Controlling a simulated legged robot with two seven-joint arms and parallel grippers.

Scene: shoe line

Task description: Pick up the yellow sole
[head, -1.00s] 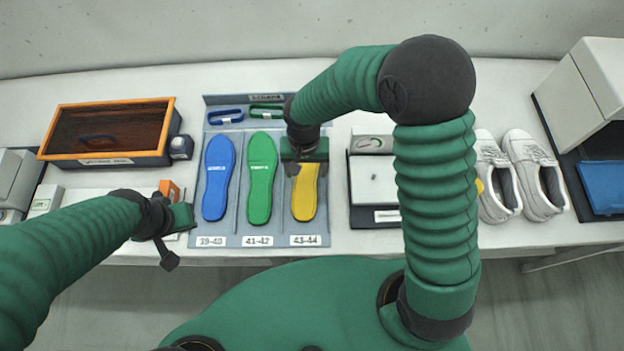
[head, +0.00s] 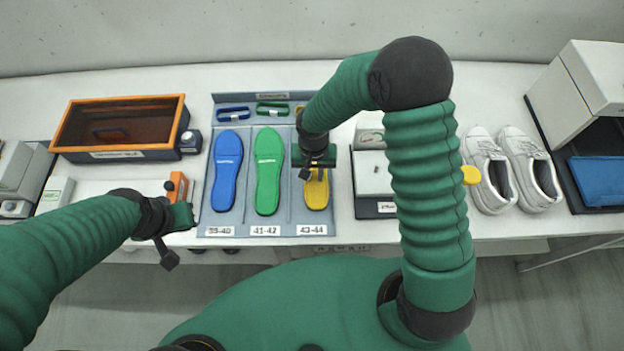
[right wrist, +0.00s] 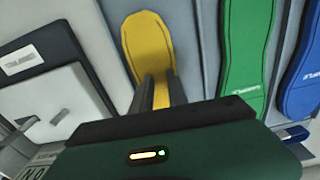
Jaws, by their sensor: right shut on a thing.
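The yellow sole (head: 317,192) lies in the 43-44 lane of the grey-blue rack (head: 222,230), to the right of the green sole (head: 267,175) and the blue sole (head: 227,175). My right gripper (head: 315,172) is over its middle and hides part of it. In the right wrist view, my right gripper's dark fingers (right wrist: 160,92) are shut on the yellow sole (right wrist: 148,45) across its narrow part. I cannot tell whether it is lifted off the rack. My left gripper (head: 178,232) is low at the left, away from the soles, its jaws unclear.
An orange-rimmed box (head: 118,100) stands at the back left. A small orange object (head: 177,187) lies near my left gripper. Right of the rack is a white device on a dark base (head: 373,178). White shoes (head: 528,170) and a white cabinet (head: 580,80) stand farther right.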

